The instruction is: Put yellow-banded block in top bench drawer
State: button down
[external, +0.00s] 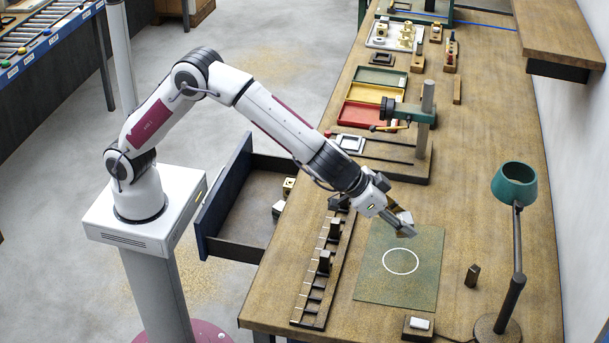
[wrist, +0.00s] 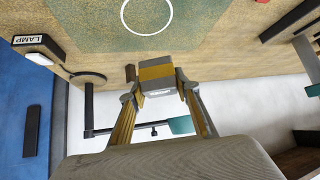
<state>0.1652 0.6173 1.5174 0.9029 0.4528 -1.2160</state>
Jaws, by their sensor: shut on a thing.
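My gripper (external: 388,212) is shut on the yellow-banded block (wrist: 157,74), a grey block with a yellow band around its middle. In the wrist view the block sits between the two fingertips (wrist: 156,88). In the external view the block (external: 405,222) shows small at the end of my gripper, over the upper left part of the green mat (external: 425,285). The bench drawer (external: 238,215), with a dark blue front, is pulled open at the bench's left side, left of my gripper. Two small blocks lie in its right part. Most of its floor is bare.
A dark slotted rack (external: 312,302) with black blocks stands between drawer and mat. A green lamp (external: 515,185) and a small dark block (external: 472,275) are to the right. A dark stand (external: 425,125) and coloured trays (external: 370,92) lie farther back.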

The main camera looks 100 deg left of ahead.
jog(key=s+d+m+h, duration=0.3)
jog(key=s+m+h, duration=0.35)
jog(key=s, duration=1.65)
jog(key=shift+y, duration=0.65)
jog(key=s+a+f, duration=0.1)
jog(key=a, duration=0.8)
jog(key=s+a+f, duration=0.2)
jog(key=a, duration=0.7)
jog(key=s+a+f, duration=0.1)
jog(key=a, duration=0.8)
jog(key=shift+s+a+f, duration=0.2)
jog(key=shift+s+f, duration=0.15)
jog(key=shift+s, duration=0.05)
jog(key=s+a, duration=0.1)
jog(key=a, duration=0.1)
jog(key=s+a+f, duration=0.1)
jog(key=s+a, duration=0.1)
jog(key=s+a+f, duration=0.1)
jog(key=s+a, duration=0.1)
jog(key=shift+s, duration=0.2)
jog(key=s+f+m+h, duration=0.1)
jog(key=s+f+m, duration=0.1)
jog(key=s+f, duration=0.35)
jog(key=s+d+f+m+g+h, duration=0.1)
jog(key=d+f+m+g+h, duration=0.1)
jog(key=d+f, duration=0.7)
jog(key=shift+s+d+f+m+h, duration=0.25)
jog(key=shift+d+m+h, duration=0.4)
jog(key=shift+m, duration=0.5)
